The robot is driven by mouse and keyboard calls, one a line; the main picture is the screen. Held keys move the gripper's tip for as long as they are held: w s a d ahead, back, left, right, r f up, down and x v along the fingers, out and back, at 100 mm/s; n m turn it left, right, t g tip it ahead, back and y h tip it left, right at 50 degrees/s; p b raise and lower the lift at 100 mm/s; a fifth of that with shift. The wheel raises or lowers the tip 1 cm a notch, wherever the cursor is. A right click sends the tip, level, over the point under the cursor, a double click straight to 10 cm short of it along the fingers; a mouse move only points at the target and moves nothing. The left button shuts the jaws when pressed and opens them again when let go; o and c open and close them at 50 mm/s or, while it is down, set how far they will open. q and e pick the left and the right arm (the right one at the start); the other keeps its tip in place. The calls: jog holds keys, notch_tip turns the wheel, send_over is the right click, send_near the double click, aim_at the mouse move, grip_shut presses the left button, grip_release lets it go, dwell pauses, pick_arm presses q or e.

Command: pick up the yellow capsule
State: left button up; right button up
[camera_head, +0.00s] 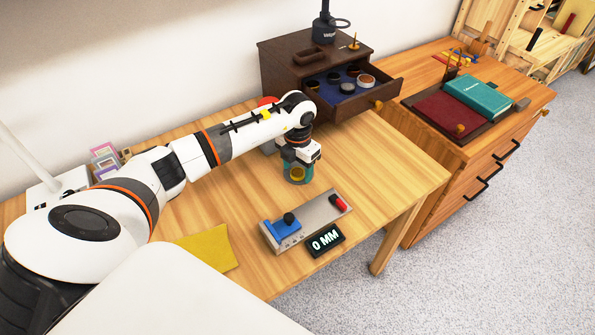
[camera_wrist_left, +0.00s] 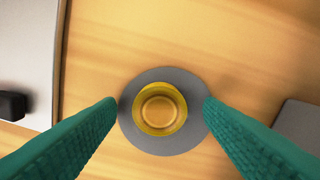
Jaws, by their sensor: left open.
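The yellow capsule (camera_wrist_left: 160,108) stands on a round grey disc (camera_wrist_left: 133,138) on the wooden table, seen from above in the left wrist view. My left gripper (camera_wrist_left: 160,108) has its two green fingers apart, one on each side of the capsule, with a gap on both sides. The right gripper is in neither view.
A grey device (camera_head: 313,212) with a blue block and red knob lies to the front right, beside a "0 MM" display (camera_head: 326,240). A yellow cloth (camera_head: 210,248) lies at the front left. A dark cabinet with an open drawer (camera_head: 350,98) stands behind. The right table area (camera_head: 400,170) is clear.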

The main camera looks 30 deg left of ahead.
pick_arm(q)
jog(key=shift+c, duration=0.5)
jog(key=c, duration=1)
